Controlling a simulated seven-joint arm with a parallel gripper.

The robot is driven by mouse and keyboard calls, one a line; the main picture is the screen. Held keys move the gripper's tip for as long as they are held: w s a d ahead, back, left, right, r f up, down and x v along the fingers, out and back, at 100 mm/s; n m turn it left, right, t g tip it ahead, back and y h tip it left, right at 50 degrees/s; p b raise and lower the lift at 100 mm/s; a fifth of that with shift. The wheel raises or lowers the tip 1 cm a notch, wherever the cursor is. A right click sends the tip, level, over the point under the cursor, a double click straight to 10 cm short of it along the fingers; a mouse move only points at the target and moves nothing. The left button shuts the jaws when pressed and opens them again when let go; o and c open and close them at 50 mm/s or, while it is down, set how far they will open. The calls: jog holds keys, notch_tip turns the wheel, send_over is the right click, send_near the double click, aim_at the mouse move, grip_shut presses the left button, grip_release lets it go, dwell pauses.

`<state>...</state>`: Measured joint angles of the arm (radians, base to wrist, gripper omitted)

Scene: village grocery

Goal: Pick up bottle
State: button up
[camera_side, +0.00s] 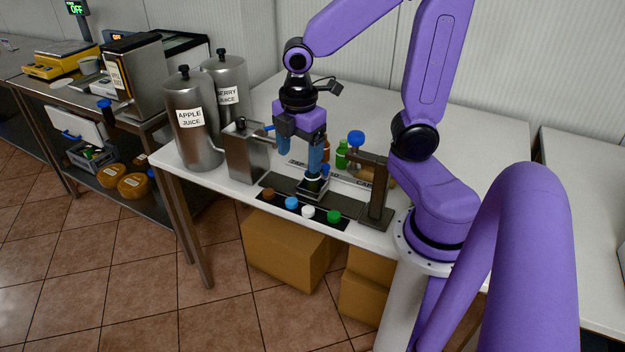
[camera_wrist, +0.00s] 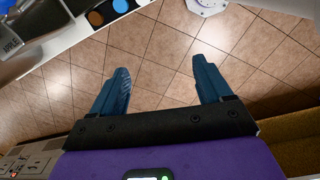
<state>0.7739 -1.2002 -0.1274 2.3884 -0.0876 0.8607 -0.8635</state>
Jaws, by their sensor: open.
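In the side view, a green bottle (camera_side: 342,155) stands on the white table behind and to the right of my gripper (camera_side: 302,153). Part of a brown bottle (camera_side: 326,150) shows beside it, mostly hidden by my gripper. My gripper has blue fingers and hangs over the table, in front of these bottles in the picture. In the wrist view, my gripper (camera_wrist: 160,65) is open, with its fingers apart and only tiled floor seen between them. No bottle shows in the wrist view.
A black strip (camera_side: 262,186) with brown, blue, white and green caps lies along the table's front edge. A metal fixture (camera_side: 376,195) stands right of it. A steel box (camera_side: 246,152) and apple (camera_side: 190,135) and berry (camera_side: 229,80) juice dispensers stand left. The table's back is clear.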

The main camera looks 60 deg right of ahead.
jog(key=w+d+n, duration=0.1)
jog(key=w+d, duration=0.3)
jog(key=d, duration=0.2)
jog(key=n, duration=0.2)
send_over(312, 177)
jog(key=w, duration=0.1)
jog(key=f, duration=0.2)
jog(key=shift+g+h, duration=0.3)
jog(key=shift+h, duration=0.1)
jog(key=f, duration=0.7)
jog(key=d+f, duration=0.1)
jog(key=f, duration=0.3)
jog(key=shift+f, duration=0.25)
jog(key=shift+s+d+f, duration=0.1)
jog(key=shift+d+f, duration=0.1)
jog(key=shift+f, duration=0.55)
jog(key=shift+s+d+f, duration=0.1)
jog(key=shift+d+f, duration=0.05)
jog(key=shift+f, duration=0.6)
jog(key=shift+w+d+f, duration=0.1)
jog(key=shift+w+f, duration=0.05)
jog(key=shift+f, duration=0.85)
jog(key=c, duration=1.3)
jog(key=shift+r, duration=0.1)
